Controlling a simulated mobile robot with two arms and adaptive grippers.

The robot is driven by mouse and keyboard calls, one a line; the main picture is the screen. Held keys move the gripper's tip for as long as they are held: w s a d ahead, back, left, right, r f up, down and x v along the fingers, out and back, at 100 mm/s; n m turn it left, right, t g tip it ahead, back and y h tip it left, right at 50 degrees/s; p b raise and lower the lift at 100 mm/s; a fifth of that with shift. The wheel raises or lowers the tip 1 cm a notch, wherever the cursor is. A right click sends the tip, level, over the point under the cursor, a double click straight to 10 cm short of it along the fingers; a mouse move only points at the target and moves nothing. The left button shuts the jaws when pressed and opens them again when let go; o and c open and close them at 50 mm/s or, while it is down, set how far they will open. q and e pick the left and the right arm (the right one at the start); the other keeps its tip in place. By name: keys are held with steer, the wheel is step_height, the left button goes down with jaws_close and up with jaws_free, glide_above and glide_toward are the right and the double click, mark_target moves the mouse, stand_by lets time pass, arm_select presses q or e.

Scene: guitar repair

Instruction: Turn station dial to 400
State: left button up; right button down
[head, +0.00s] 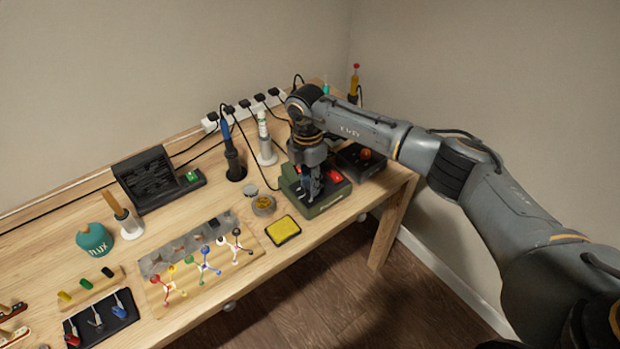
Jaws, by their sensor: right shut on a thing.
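The soldering station is a dark green box (328,199) near the right end of the workbench, with a red part (334,175) on its upper right. My right gripper (312,194) points down onto the station's top face, left of the red part. It is shut on the station dial, which the fingers hide. The dial's marks and setting cannot be read from here. My left gripper is out of view.
A yellow sponge tray (283,230) and a small round tin (263,205) lie left of the station. A blue-handled iron (231,150) stands in a holder behind. A dark box with an orange knob (361,158) is close on the right.

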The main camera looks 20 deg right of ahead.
steer(key=shift+w+r+m, duration=0.1)
steer(key=shift+m, duration=0.5)
steer(key=c, duration=1.1)
jaws_free()
steer(key=shift+o, duration=0.2)
step_height(320, 180, up, 12)
steer(key=shift+w, duration=0.3)
steer(key=shift+a, duration=0.1)
